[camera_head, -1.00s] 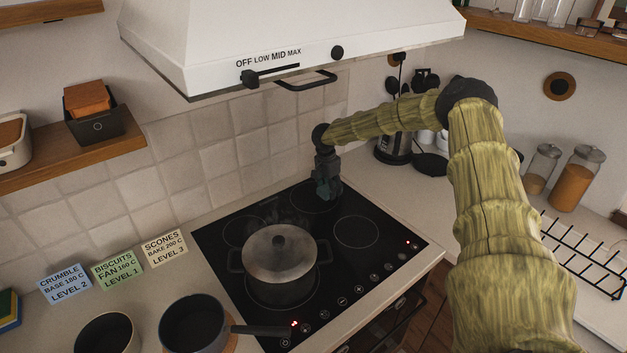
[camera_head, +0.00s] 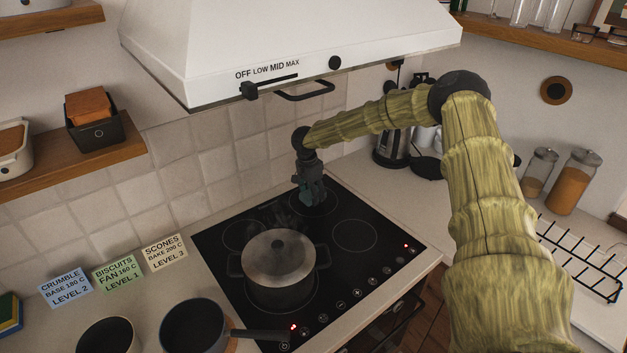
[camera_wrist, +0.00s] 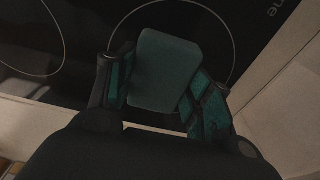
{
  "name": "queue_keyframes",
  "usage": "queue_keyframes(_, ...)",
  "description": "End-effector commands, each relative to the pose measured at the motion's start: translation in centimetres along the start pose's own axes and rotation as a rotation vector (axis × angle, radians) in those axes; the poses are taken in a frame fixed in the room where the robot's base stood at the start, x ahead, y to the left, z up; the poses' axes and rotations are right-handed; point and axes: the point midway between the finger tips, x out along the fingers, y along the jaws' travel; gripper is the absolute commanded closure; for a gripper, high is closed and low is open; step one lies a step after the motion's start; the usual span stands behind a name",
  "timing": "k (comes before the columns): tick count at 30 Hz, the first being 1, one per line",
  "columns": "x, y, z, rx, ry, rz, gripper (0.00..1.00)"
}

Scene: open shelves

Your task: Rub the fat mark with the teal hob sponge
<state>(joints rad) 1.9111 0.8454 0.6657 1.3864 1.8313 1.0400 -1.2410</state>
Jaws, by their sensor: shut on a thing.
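My gripper (camera_head: 312,194) points down over the back part of the black hob (camera_head: 372,262), behind the lidded pot. In the wrist view, my gripper (camera_wrist: 160,92) is shut on the teal sponge (camera_wrist: 165,70), a dark teal block between the two fingers. The sponge lies over a ring marking on the hob glass in that view. I cannot tell whether it touches the glass. In the head view the gripper mostly hides the sponge. I cannot make out a fat mark in either view; the gripper and sponge may cover it.
A lidded pot (camera_head: 278,262) stands on the hob just in front of my gripper. The hood (camera_head: 290,50) hangs above. A dark pan (camera_head: 195,325) is at the front left. Recipe cards (camera_head: 115,272) stand by the tiled wall. The hob's right side is clear.

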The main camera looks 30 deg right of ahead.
Motion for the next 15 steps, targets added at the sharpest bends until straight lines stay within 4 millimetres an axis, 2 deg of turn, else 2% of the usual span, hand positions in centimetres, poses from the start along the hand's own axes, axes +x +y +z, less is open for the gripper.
queue_keyframes(3, -1.4, 0.0, -0.2, 0.001, 0.0, -0.001, 0.68)
queue_keyframes(15, -4.8, -0.1, -0.5, -0.001, 0.0, -0.001, 0.68)
